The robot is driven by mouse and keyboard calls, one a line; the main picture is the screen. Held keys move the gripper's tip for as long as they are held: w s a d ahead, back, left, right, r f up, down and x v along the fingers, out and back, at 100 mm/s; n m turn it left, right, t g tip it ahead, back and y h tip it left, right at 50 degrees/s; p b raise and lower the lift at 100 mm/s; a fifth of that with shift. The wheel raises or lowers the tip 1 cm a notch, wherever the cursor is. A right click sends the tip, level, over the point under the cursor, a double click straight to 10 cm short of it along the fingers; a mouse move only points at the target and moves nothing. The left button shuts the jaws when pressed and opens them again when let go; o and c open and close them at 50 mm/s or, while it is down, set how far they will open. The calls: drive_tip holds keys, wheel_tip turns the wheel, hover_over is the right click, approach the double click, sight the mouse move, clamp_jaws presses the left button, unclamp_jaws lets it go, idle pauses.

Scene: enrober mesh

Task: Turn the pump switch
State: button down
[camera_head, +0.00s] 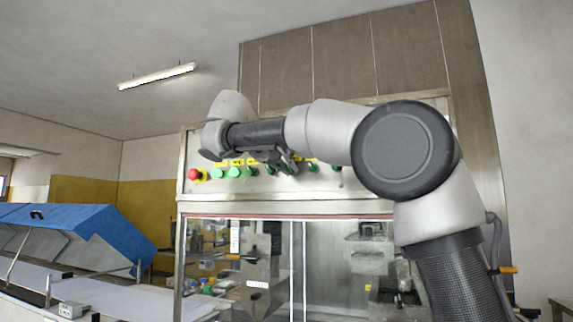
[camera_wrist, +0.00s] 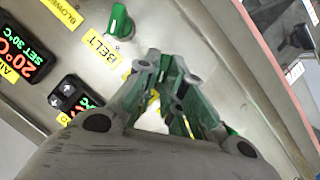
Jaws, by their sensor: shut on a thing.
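My gripper (camera_wrist: 172,68) is at the control panel in the wrist view, its fingers closed on a green switch that they mostly hide. A yellow label beside the fingers is largely covered, so I cannot read PUMP on it. In the head view my gripper (camera_head: 284,163) is at the middle of the row of green controls, and the held switch cannot be made out clearly. Another green switch (camera_wrist: 120,22), next to a yellow BELT label (camera_wrist: 103,45), stands free of the fingers in the wrist view.
The steel panel (camera_head: 350,208) carries a red button (camera_head: 194,174) and green buttons (camera_head: 218,173) at the left. Temperature displays (camera_wrist: 20,48) lie near the gripper. Glass doors (camera_head: 335,265) are below. A blue hood (camera_head: 75,225) stands at the left.

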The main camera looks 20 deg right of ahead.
drive_tip(key=c, duration=1.5)
unclamp_jaws()
drive_tip(key=v, duration=1.2)
